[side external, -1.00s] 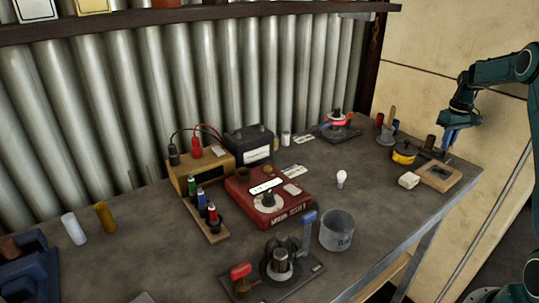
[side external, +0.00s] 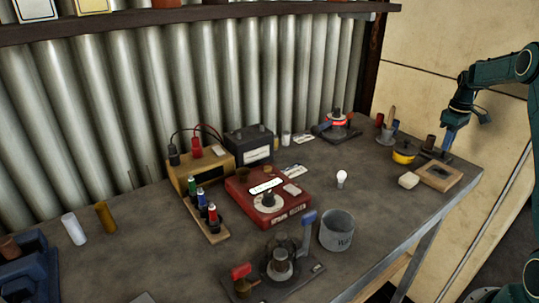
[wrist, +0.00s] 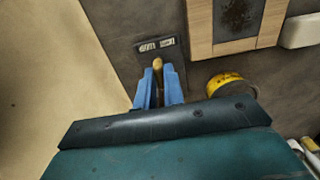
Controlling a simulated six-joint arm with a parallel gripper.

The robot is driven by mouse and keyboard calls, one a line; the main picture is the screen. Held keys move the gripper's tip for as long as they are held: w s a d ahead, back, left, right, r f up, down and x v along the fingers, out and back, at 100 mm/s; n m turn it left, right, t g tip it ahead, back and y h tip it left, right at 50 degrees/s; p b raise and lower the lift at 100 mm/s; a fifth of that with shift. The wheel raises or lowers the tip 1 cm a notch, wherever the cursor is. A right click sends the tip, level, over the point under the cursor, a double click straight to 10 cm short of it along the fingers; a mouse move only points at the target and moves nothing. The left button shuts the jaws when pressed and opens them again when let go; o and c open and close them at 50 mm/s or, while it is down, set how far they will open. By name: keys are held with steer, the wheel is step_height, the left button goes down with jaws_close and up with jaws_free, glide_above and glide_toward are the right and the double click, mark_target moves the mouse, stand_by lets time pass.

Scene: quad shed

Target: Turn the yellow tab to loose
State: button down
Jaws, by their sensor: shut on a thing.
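My gripper (wrist: 158,88), with two blue fingers, is shut on a narrow tab (wrist: 157,64), whose rounded yellow-tan end shows beyond the fingertips in the wrist view. The rest of the tab is between the fingers or hidden. It sits over a dark plate (wrist: 174,57) with two small pale labels near its far edge; their words are too small to read surely. In the side external view my gripper (side external: 447,142) points down at the right end of the bench, and the tab cannot be made out there.
A round yellow-sided tin (side external: 404,153) stands just left of my gripper. A wooden frame with a dark centre (side external: 439,175) and a pale block (side external: 409,180) lie in front. Cups and small cylinders stand behind. The bench's right edge is close.

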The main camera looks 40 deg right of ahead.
steer(key=c, duration=1.5)
jaws_free()
steer(key=shift+r, duration=0.15)
step_height(320, 180, up, 14)
steer(key=shift+f, duration=0.2)
steer(key=shift+a, duration=0.1)
